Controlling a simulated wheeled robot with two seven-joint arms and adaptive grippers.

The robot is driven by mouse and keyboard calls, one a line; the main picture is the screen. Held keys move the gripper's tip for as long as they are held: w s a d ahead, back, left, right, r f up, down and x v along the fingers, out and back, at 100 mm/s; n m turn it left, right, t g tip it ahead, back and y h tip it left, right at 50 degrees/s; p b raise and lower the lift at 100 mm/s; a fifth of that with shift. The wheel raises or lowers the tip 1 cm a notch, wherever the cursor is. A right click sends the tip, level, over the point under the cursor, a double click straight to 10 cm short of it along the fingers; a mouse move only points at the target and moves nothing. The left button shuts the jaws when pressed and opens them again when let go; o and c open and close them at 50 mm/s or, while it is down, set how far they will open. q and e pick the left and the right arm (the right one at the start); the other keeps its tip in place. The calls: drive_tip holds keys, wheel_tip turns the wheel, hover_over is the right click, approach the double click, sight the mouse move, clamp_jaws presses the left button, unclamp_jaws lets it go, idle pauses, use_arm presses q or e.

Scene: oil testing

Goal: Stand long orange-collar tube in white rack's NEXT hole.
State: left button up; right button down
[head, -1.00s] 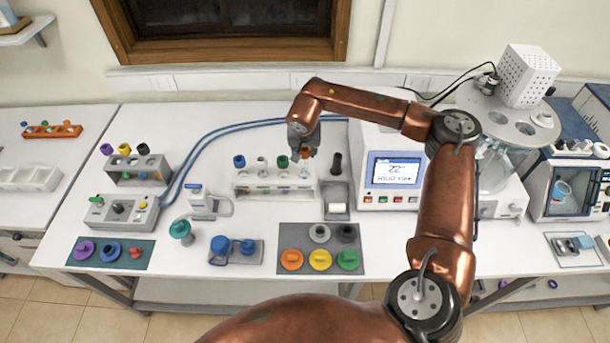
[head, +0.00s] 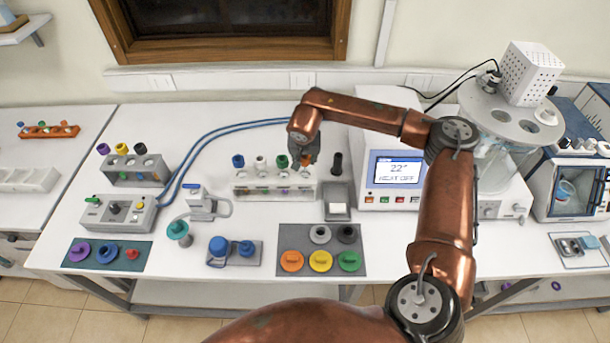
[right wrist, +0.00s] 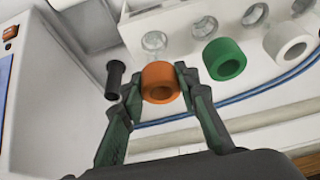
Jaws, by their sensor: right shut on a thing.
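The long tube's orange collar (head: 306,161) is between the fingers of my right gripper (head: 304,156), at the right end of the white rack (head: 262,196). In the right wrist view the orange collar (right wrist: 159,82) sits between the two fingertips, beside the green collar (right wrist: 225,59). It looks about level with the green one. The tube's lower body is mostly hidden, so I cannot tell whether it is fully seated. Blue (head: 238,160), white (head: 261,162) and green collars stand in a row to its left. My left gripper is not in view.
Another row of rack holes (right wrist: 155,41) looks empty in the right wrist view. A black tube (head: 337,163) stands close right of the rack. The heater with a display (head: 394,172) is further right. A mat with coloured caps (head: 320,260) lies in front.

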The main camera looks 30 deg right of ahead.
drive_tip(key=shift+f+b, duration=0.35)
drive_tip(key=shift+f, duration=0.25)
idle(0.3)
drive_tip(key=c, duration=1.4)
unclamp_jaws()
drive_tip(key=v, duration=1.2)
